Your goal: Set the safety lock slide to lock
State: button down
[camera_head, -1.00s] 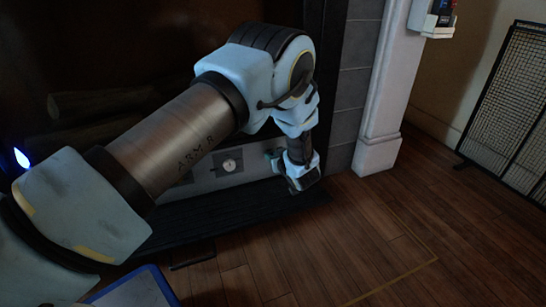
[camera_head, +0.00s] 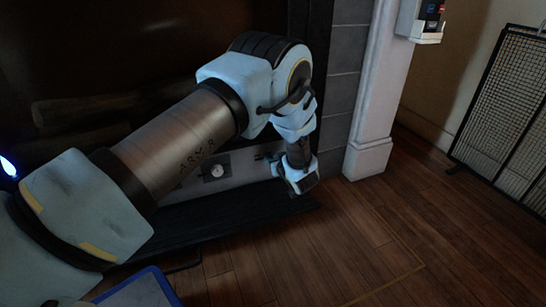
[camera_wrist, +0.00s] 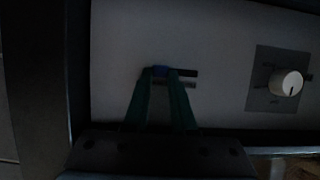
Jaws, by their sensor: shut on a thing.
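The safety lock slide is a small blue tab (camera_wrist: 160,71) in a dark slot on a pale panel (camera_wrist: 215,40), seen in the wrist view. The tab sits toward the left end of the slot, and the dark slot shows to its right. My gripper (camera_wrist: 161,73) has its two teal fingers closed on the tab, one on each side. Small marks below the slot are too dim to read. In the head view my gripper (camera_head: 272,160) is at the low panel, mostly behind my wrist, and the slide is hidden.
A white round knob (camera_wrist: 287,83) on a grey plate is to the right of the slide. Logs (camera_head: 80,110) lie in the dark recess above the panel. A pale pillar (camera_head: 372,110) and a mesh screen (camera_head: 500,110) stand to the right. The wooden floor ahead is clear.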

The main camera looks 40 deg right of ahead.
jog(key=c, duration=0.7)
grip_release()
jog(key=shift+s+d, duration=0.1)
jog(key=shift+d, duration=0.1)
jog(key=p+v, duration=0.5)
jog(key=v, duration=0.6)
